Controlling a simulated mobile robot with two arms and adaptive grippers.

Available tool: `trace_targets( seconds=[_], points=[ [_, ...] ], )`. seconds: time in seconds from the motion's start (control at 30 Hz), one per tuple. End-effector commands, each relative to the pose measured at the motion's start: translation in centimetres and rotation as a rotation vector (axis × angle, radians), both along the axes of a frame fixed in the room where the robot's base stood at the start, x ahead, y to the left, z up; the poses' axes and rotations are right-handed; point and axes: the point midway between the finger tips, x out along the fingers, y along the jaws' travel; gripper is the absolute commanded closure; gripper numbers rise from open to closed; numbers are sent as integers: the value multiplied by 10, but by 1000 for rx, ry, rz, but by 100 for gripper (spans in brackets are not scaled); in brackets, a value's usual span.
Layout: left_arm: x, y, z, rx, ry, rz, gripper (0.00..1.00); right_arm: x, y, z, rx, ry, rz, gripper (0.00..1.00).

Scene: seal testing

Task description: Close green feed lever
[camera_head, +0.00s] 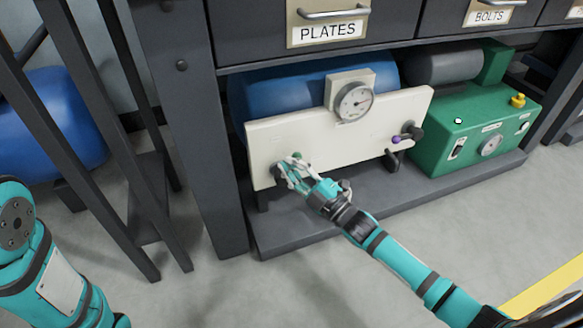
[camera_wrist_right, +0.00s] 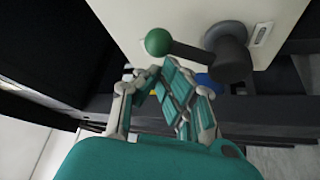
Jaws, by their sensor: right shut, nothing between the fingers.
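The green feed lever shows in the right wrist view as a round green knob (camera_wrist_right: 158,42) on a short dark arm. The arm joins a dark grey hub (camera_wrist_right: 228,50) on the cream panel (camera_head: 340,130). In the head view the green knob (camera_head: 297,156) is at the panel's left end, partly hidden by my right gripper. My right gripper (camera_head: 288,172) is at this lever. In the wrist view its fingertips (camera_wrist_right: 155,74) are shut together, empty, just below the knob; whether they touch it I cannot tell. My left gripper is out of view.
A purple-knobbed lever (camera_head: 397,139) is at the panel's right end. A dial gauge (camera_head: 355,100) is above the panel, before a blue tank (camera_head: 290,90). A green machine (camera_head: 470,125) stands right. Drawers overhang above; a dark post (camera_head: 190,120) stands left.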

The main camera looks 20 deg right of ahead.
Motion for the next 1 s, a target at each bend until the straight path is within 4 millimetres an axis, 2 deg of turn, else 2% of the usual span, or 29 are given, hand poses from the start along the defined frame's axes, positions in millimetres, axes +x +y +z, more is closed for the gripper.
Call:
trace_targets(
  seconds=[1.0],
  points=[
    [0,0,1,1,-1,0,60,0,-10,-3,163,6,-1,100]
  ],
)
